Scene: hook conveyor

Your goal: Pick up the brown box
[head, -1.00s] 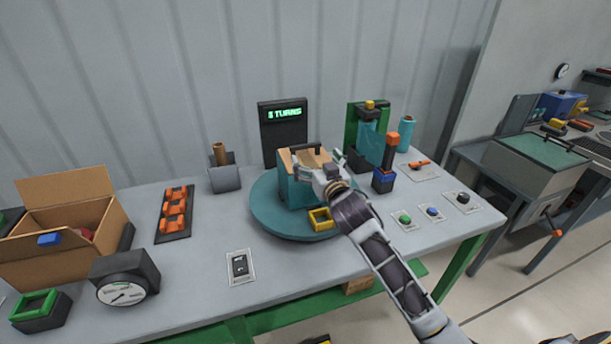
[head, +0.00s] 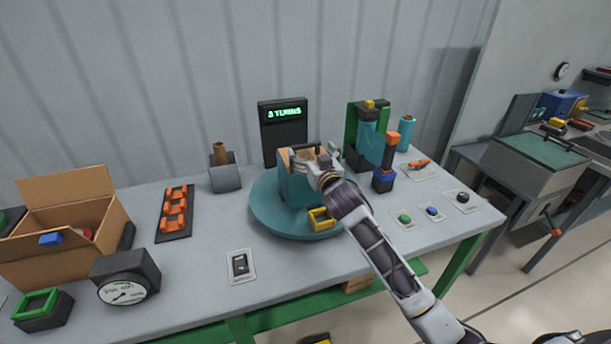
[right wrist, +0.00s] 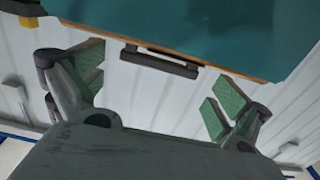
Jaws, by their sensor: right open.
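An open brown cardboard box (head: 60,250) stands at the left end of the table, flaps up, with a blue piece on its front and something reddish inside. A teal box (head: 292,190) with a tan top and a dark handle stands on the round teal turntable (head: 265,222). My right gripper (head: 312,158) is at the top of the teal box and partly covers it. In the right wrist view my right gripper (right wrist: 157,88) is open with green pads apart, facing the dark handle (right wrist: 160,60); nothing is between the pads. My left gripper is not in view.
A black display (head: 284,130) stands behind the turntable. A green press-like stand (head: 366,140) and blue-orange post (head: 385,180) are close on the right. A gauge (head: 124,282), orange rack (head: 174,212) and several buttons lie around. The front middle of the table is mostly clear.

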